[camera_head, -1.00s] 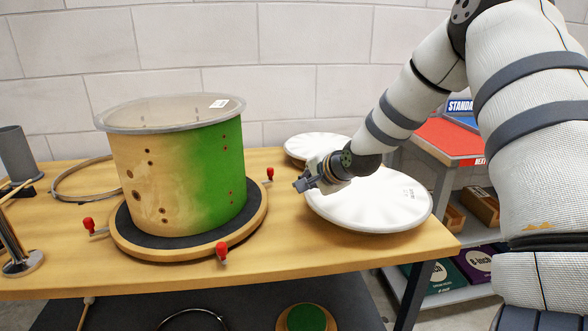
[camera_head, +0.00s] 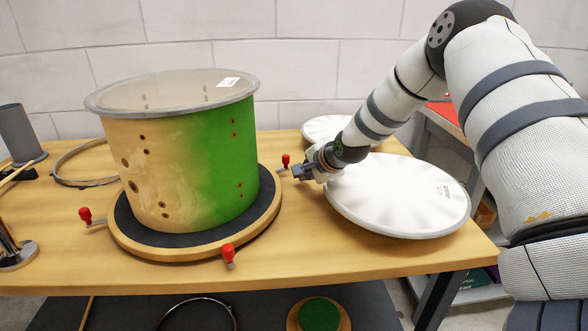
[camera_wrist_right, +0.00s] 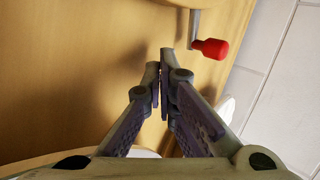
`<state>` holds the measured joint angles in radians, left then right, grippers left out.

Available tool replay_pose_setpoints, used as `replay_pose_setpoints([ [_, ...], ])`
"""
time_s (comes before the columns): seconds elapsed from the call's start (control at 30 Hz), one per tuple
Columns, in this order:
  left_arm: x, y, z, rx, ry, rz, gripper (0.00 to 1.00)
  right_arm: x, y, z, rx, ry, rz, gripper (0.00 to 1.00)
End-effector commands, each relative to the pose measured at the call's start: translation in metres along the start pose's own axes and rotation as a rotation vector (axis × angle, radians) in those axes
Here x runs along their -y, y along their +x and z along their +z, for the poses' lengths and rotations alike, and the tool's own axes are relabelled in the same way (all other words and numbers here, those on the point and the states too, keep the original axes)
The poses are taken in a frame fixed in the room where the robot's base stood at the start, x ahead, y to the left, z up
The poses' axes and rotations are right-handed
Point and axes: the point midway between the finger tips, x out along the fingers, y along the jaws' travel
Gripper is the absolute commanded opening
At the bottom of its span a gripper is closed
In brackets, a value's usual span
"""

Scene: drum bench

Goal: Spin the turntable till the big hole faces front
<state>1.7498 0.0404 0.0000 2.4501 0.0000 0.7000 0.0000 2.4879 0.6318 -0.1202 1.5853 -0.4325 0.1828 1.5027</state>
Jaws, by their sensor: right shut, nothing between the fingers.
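The turntable (camera_head: 128,238) is a round wooden disc with a dark top and red-knobbed handles around its rim. A drum shell (camera_head: 178,165), tan fading to green with a clear head on top, stands on it. Several small holes and a larger hole (camera_head: 132,187) show on its tan left side. My right gripper (camera_head: 297,174) is shut and empty, just right of the turntable's right-hand handle (camera_head: 286,160). In the right wrist view that red knob (camera_wrist_right: 210,48) is ahead and to the right of the closed fingertips (camera_wrist_right: 160,78), apart from them. My left gripper is out of view.
A white drumhead (camera_head: 400,200) lies right of the turntable beneath my right arm, with another (camera_head: 330,128) behind. A metal hoop (camera_head: 75,165) and a grey cup (camera_head: 20,135) are at the left. Bare bench (camera_head: 300,240) lies in front of the white drumhead.

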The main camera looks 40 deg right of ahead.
Motion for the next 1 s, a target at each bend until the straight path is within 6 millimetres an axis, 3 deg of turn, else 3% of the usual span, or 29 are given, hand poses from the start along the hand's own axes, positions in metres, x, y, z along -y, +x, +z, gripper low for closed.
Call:
replay_pose_setpoints([
  [0.03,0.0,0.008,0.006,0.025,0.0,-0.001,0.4,-0.001,0.013,-0.001,-0.002,-0.002,0.01,0.0],
  [0.2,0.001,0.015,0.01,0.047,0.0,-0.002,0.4,0.017,0.026,0.0,0.0,-0.001,0.007,0.0],
  [0.7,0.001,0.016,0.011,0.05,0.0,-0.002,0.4,0.027,0.028,0.0,0.002,0.0,0.0,0.0],
  [1.0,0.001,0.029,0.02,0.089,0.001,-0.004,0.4,0.03,0.038,-0.002,0.029,-0.027,0.004,0.0],
])
